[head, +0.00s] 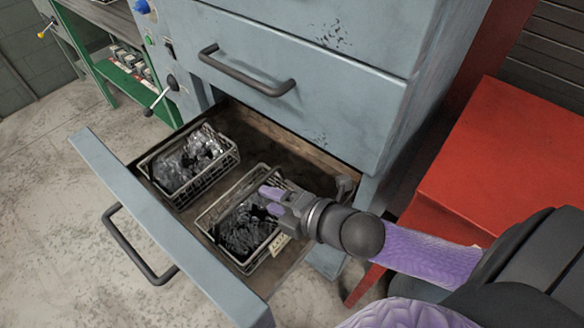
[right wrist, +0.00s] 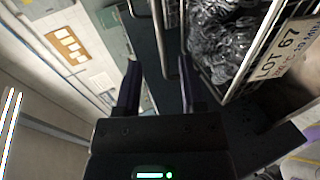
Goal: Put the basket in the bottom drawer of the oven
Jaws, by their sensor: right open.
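The oven's bottom drawer (head: 165,222) is pulled open. Two wire baskets stand inside it, each holding shiny dark coiled parts. One basket (head: 160,186) is at the drawer's left; the other basket (head: 207,228) is nearer the right end. My right gripper (head: 270,201) is open, with its purple fingers over the nearer basket, covering part of its rim. In the right wrist view the open fingers (right wrist: 160,88) have a basket (right wrist: 245,75) with a "LOT 67" tag (right wrist: 283,58) beside them on the right. No basket is clearly between the fingers. My left gripper is out of view.
The closed drawer above has a dark handle (head: 245,72). The open drawer's front has a handle (head: 135,250). A red cabinet (head: 510,150) stands to the right. A green shelf (head: 120,75) stands at the back left. The concrete floor (head: 60,240) at left is clear.

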